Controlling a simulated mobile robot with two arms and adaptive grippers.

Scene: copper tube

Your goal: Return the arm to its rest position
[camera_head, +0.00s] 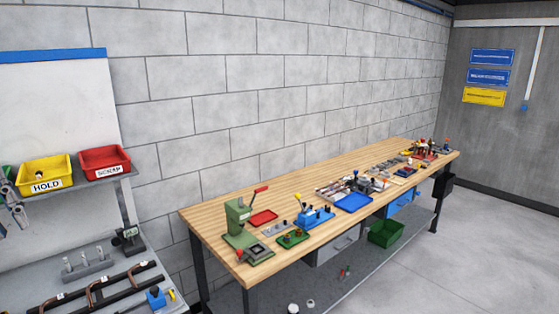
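My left gripper (12,222) shows only in part at the left edge of the head view, in front of the shelf with the bins. The picture edge cuts it off, so I cannot tell whether its fingers are open or shut, and I see nothing clearly held in it. My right gripper is not in view. Bent copper tubes (97,287) lie across a black rack (60,300) at the lower left, apart from the gripper.
A yellow HOLD bin (45,171) and a red SCRAP bin (104,158) stand on a shelf close to the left gripper. A long wooden workbench (330,165) with a green press (240,222) runs along the wall. The floor (470,240) at right is clear.

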